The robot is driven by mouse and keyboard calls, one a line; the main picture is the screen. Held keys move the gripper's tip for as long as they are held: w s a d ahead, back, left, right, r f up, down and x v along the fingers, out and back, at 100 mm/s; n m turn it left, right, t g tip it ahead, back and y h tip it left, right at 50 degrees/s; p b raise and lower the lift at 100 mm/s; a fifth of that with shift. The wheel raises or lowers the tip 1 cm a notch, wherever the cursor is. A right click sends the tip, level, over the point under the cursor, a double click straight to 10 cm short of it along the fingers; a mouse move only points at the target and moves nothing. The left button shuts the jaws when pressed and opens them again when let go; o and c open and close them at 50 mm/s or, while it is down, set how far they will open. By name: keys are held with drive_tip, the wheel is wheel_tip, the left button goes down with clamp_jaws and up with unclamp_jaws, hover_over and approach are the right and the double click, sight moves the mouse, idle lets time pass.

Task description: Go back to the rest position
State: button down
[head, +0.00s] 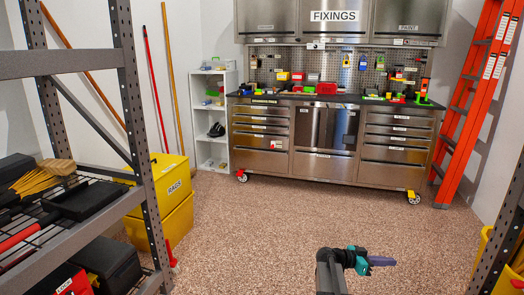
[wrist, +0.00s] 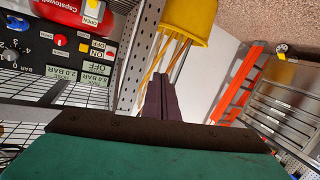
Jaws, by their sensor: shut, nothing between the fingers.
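My gripper (head: 382,261) shows low in the head view, right of the middle, at the end of my folded arm. Its purple fingers point to the right over the speckled floor. In the wrist view the fingers (wrist: 158,95) stand together as one dark shape, shut and empty. Nothing touches the gripper in either view.
A steel toolchest (head: 325,145) stands against the back wall, drawers closed. An orange ladder (head: 475,100) leans at the right. A grey shelf rack (head: 140,150) and yellow bins (head: 172,190) stand at the left. The floor (head: 290,220) between is clear.

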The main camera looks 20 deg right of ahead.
drive_tip(key=w+a+f+n+t+y+p, duration=0.1)
drive_tip(key=a+f+n+y+p, duration=0.3)
drive_tip(key=a, duration=0.9)
drive_tip(key=a+f+n+t+p, duration=0.2)
drive_tip(key=a+f+p, duration=0.5)
drive_tip(key=a, duration=0.6)
drive_tip(key=s+a+f+n+g+y+p, duration=0.1)
drive_tip(key=s+a+f+n+y+p, duration=0.1)
drive_tip(key=s+a, duration=0.5)
drive_tip(key=s+a+f+n+y+p, duration=0.2)
drive_tip(key=s+a+n+y, duration=0.3)
drive_tip(key=a, duration=1)
drive_tip(key=s+a+f+n+g+y+p, duration=0.1)
drive_tip(key=s+a+f+n+y+p, duration=0.1)
drive_tip(key=s+a+n, duration=0.5)
drive_tip(key=s+a+f+y, duration=0.1)
drive_tip(key=a+y, duration=0.1)
drive_tip(key=a, duration=0.1)
drive_tip(key=shift+s+a+f+g, duration=0.3)
drive_tip(key=shift+a+f, duration=0.1)
drive_tip(key=c, duration=2.5)
unclamp_jaws()
